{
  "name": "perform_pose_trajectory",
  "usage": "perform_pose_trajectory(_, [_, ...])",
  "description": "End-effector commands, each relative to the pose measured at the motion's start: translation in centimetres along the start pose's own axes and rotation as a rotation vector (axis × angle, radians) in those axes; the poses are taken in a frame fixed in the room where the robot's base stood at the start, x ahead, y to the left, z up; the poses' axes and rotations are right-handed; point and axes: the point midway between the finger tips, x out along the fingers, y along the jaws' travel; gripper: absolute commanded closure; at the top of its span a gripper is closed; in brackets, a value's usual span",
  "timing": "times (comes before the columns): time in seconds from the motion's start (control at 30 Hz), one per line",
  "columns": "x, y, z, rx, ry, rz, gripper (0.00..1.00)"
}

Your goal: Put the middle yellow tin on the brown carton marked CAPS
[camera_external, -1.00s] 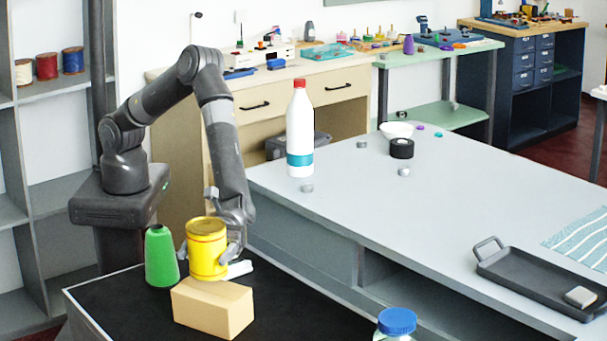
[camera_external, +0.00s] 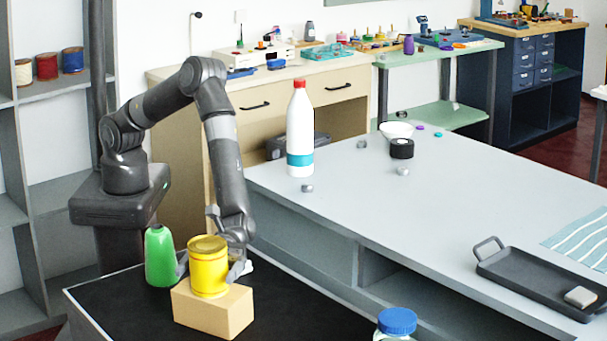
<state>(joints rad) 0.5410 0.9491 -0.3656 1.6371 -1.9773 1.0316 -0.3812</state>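A yellow tin (camera_external: 208,268) is upright at the brown carton (camera_external: 213,314), over its top face. Its base looks to be on the carton or barely above it; I cannot tell which. My gripper (camera_external: 210,265) has a finger on each side of the tin and appears shut on it, though the contact is partly hidden behind the tin. The carton stands on the black surface (camera_external: 295,312) at the front left. No CAPS marking can be read on its visible faces. No other yellow tin shows.
A white thing lies partly hidden behind my gripper. A blue-lidded jar (camera_external: 397,322) is at the front. The grey counter (camera_external: 400,220) to the right bears a white bottle (camera_external: 300,135) and a dark tray (camera_external: 535,283).

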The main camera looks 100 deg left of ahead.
Motion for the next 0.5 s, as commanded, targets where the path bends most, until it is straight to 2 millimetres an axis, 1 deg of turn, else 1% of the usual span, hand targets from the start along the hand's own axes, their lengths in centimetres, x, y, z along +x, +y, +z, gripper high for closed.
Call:
perform_pose_trajectory(0.33, [-0.1, 0.0, 0.3, 0.000, 0.000, 0.001, 0.05])
perform_pose_trajectory(0.47, [-2.1, 0.2, 0.3, 0.000, 0.000, 0.003, 0.05])
perform_pose_trajectory(0.5, [-2.9, 0.1, 0.3, 0.000, 0.001, 0.003, 0.05])
